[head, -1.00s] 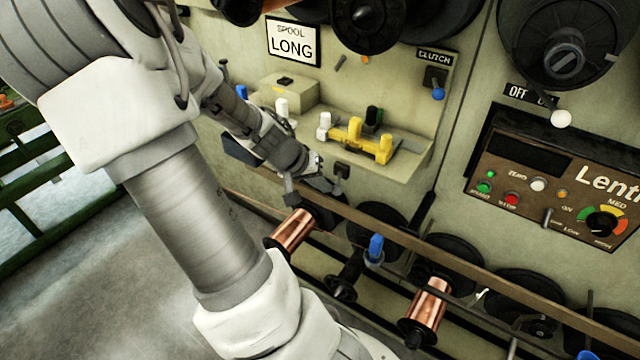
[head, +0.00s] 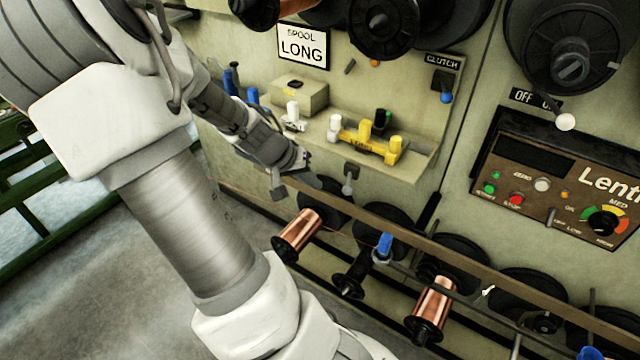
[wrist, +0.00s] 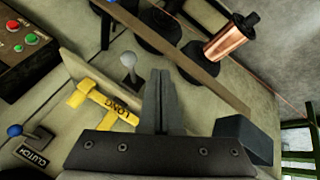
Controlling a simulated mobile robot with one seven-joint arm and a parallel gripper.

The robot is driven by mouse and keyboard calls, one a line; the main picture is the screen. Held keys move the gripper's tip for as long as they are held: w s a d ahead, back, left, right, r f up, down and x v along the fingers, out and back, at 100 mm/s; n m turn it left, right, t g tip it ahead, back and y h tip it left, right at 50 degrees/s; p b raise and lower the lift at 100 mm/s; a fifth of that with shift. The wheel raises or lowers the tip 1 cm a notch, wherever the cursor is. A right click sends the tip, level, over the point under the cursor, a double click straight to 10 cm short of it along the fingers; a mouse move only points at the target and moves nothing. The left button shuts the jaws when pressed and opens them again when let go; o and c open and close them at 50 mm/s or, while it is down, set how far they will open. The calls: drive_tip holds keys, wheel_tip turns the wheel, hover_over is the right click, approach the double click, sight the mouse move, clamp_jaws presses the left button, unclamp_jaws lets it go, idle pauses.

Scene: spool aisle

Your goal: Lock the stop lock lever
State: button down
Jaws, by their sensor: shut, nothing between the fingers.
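A small lever with a grey knob (head: 350,174) hangs below the front edge of the beige shelf. It also shows in the wrist view as a pale round knob (wrist: 128,60) on a grey stem. No label naming a stop lock is readable, so I cannot confirm that this is the stop lock lever. My gripper (head: 312,182) is just left of this lever, partly hidden by my wrist in the head view.
A blue-knobbed clutch lever (head: 446,97) and the control panel (head: 560,180) are right. Grey floor is open lower left.

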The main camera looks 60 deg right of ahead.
drive_tip(key=p+v, duration=0.3)
drive_tip(key=v, duration=0.5)
drive_tip(key=shift+s+r, duration=0.2)
drive_tip(key=shift+r, duration=0.05)
drive_tip(key=w+a+r+n+t+y+p, duration=0.1)
drive_tip(key=a+r+n+t+y+p, duration=0.2)
drive_tip(key=a, duration=0.5)
drive_tip(key=w+a+r+n+t+y+p, duration=0.1)
drive_tip(key=w+a+r+n+y, duration=0.15)
drive_tip(key=a+r, duration=0.5)
drive_tip(key=s+a+r+n+t+p, duration=0.2)
drive_tip(key=s+a+r+n, duration=0.1)
drive_tip(key=a+r, duration=0.2)
drive_tip(key=s+a+r+n+t+p, duration=0.1)
drive_tip(key=s+a+r+n+p, duration=0.1)
drive_tip(key=a+r, duration=0.4)
drive_tip(key=s+a+n+y, duration=0.1)
drive_tip(key=a+n, duration=0.1)
drive_tip(key=a, duration=0.1)
drive_tip(key=shift+s+a+r+t, duration=0.25)
drive_tip(key=shift+a+r+t, duration=0.05)
drive_tip(key=shift+t, duration=0.1)
